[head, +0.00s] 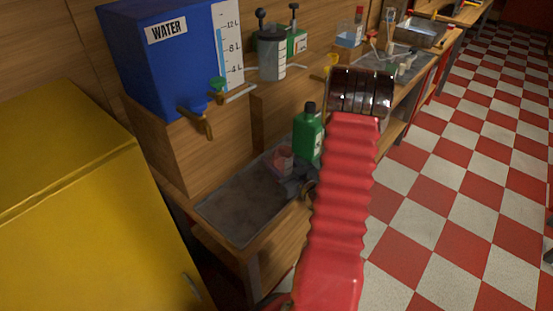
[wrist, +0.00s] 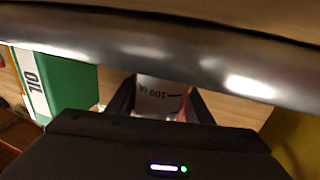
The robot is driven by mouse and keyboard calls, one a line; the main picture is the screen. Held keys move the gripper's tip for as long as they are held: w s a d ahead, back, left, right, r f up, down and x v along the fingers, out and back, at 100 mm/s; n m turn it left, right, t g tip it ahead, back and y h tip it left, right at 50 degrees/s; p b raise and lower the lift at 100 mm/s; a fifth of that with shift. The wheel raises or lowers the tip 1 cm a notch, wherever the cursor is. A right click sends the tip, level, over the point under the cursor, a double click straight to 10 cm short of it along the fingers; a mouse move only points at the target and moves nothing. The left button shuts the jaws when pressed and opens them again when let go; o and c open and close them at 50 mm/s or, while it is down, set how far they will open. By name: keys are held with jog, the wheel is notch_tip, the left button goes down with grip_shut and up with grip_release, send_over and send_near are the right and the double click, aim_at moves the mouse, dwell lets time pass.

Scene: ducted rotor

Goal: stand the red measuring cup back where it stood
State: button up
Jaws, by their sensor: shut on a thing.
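The measuring cup (head: 282,158) shows small and pinkish-red in the head view, over the grey tray on the low bench. My gripper (head: 297,184) is beside it, partly hidden behind my red arm. In the wrist view the cup (wrist: 161,92) is clear-walled with a "100" mark that reads upside down, and red shows at its lower edge. The dark fingers of my gripper (wrist: 160,104) are on both sides of it, shut on it. I cannot tell whether the cup's base touches the tray.
A green bottle (head: 307,138) stands right beside the cup; its OIL label shows in the wrist view (wrist: 65,88). The grey tray (head: 240,210) is bare at front left. The blue water tank (head: 165,65) with its tap (head: 200,120) is above left. A yellow cabinet (head: 80,200) stands left.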

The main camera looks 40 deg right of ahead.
jog(key=shift+f, duration=0.3)
jog(key=o, duration=1.3)
jog(key=s, duration=0.4)
jog(key=s+a, duration=0.1)
jog(key=s, duration=0.4)
jog(key=s+a, duration=0.1)
jog(key=s, duration=0.3)
jog(key=shift+s+f, duration=0.1)
jog(key=shift+s, duration=0.25)
